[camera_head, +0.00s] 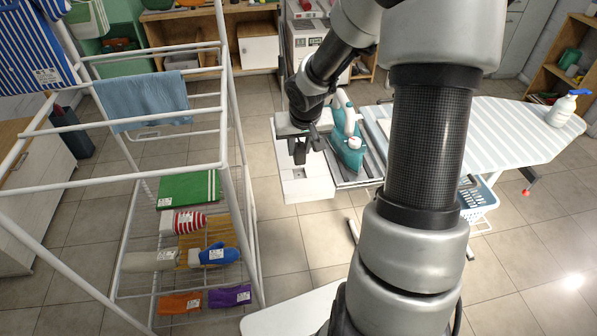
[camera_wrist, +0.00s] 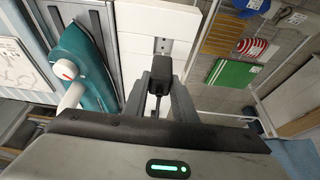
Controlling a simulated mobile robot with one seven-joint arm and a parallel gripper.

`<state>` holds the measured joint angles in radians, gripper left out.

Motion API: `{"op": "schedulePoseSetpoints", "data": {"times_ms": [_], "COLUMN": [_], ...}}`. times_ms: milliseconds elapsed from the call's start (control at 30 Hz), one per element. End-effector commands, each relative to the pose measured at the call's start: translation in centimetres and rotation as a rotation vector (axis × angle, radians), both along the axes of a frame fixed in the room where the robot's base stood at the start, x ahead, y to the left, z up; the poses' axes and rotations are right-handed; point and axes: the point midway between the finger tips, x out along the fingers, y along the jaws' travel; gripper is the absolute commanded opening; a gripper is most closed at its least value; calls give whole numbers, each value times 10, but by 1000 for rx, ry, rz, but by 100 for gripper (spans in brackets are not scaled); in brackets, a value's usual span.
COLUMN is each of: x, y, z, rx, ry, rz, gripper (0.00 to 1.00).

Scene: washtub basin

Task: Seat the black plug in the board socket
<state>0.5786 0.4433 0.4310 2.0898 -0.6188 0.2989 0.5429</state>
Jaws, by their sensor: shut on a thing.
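The black plug (camera_wrist: 161,72) is between the two fingers of my gripper (camera_wrist: 159,88) in the wrist view, with its cord running back toward the wrist. My gripper is shut on it. The white board (camera_wrist: 165,22) lies beyond the plug, and a small grey socket plate (camera_wrist: 163,46) with dark holes shows just past the plug's front end. I cannot tell whether the plug touches the socket.
A white drying rack (camera_head: 228,130) stands to the left, with cloths and folded items. Bare tiled floor lies between.

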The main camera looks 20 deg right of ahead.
Motion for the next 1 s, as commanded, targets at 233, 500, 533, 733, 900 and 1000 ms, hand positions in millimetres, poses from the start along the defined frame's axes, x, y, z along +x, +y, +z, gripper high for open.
{"op": "schedulePoseSetpoints", "data": {"times_ms": [233, 500, 533, 733, 900, 1000], "x": [0, 0, 0, 0, 0, 0], "y": [1, 0, 0, 0, 0, 0], "z": [-33, -63, -63, -62, -68, -66], "rx": [1, -1, -1, -1, -1, -1], "ry": [2, 0, -1, -1, -1, -1], "rz": [2, 2, 2, 1, 2, 2], "gripper": [2, 2, 2, 2, 2, 41]}}
